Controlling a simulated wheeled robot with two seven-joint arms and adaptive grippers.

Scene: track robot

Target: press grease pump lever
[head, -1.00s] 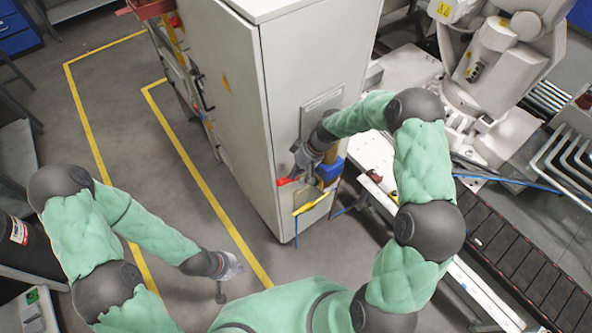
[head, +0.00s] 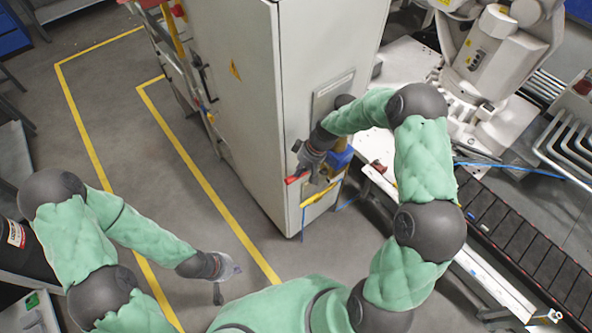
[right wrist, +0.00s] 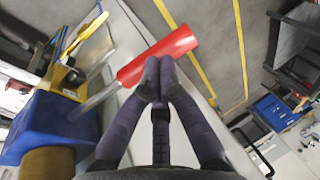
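The grease pump is a blue block (head: 340,158) on the front of the grey cabinet; it also shows at the left of the right wrist view (right wrist: 45,125). Its lever is a metal rod (right wrist: 95,100) ending in a red handle (right wrist: 158,55), which also shows in the head view (head: 297,178). My right gripper (right wrist: 156,82) has its fingertips together at the lower edge of the red handle in that view, not around it. Whether they touch it is unclear. My left gripper (head: 220,282) hangs low over the floor, away from the pump; its fingers are too small to read.
The tall grey cabinet (head: 240,100) stands directly ahead of my right gripper. A conveyor (head: 520,240) and a white robot arm (head: 500,60) are at the right. Yellow lines (head: 205,185) mark open floor at the left.

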